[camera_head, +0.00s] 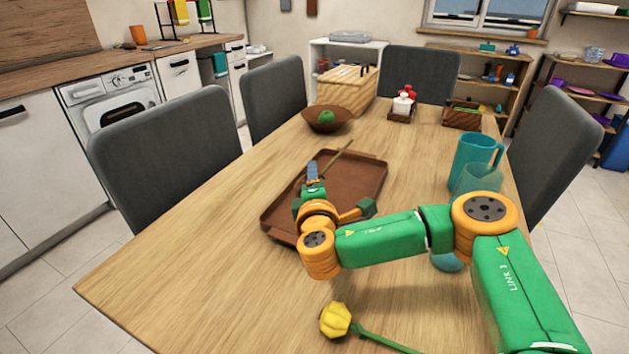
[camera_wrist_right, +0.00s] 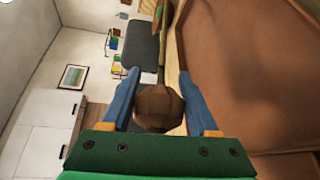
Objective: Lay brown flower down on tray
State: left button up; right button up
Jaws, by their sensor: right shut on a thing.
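The brown tray (camera_head: 366,187) lies on the table, in front of the bowl. My right gripper (camera_head: 312,168) is over its left part. It is shut on the brown flower, whose rounded head (camera_wrist_right: 158,105) shows between the blue fingers (camera_wrist_right: 158,82) in the right wrist view. In the head view a thin brownish stem (camera_head: 342,154) sticks out beyond the fingers toward the tray's far edge; the flower head is hidden there. The tray (camera_wrist_right: 250,70) fills the right of the wrist view. I cannot tell whether the flower touches it. My left gripper is not in view.
A yellow flower (camera_head: 335,320) lies at the table's near edge. A brown bowl (camera_head: 326,119) and a wooden box (camera_head: 346,88) stand behind the tray. A teal pitcher (camera_head: 470,158) and a green glass (camera_head: 478,180) stand right. The table left of the tray is clear.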

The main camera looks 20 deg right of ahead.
notch_tip(320, 180, down, 5)
jog(key=b, duration=0.3)
jog(key=shift+b, duration=0.3)
jog(key=shift+f+b, duration=0.3)
jog(key=shift+f, duration=0.1)
jog(key=shift+s, duration=0.15)
jog(key=shift+f, duration=0.1)
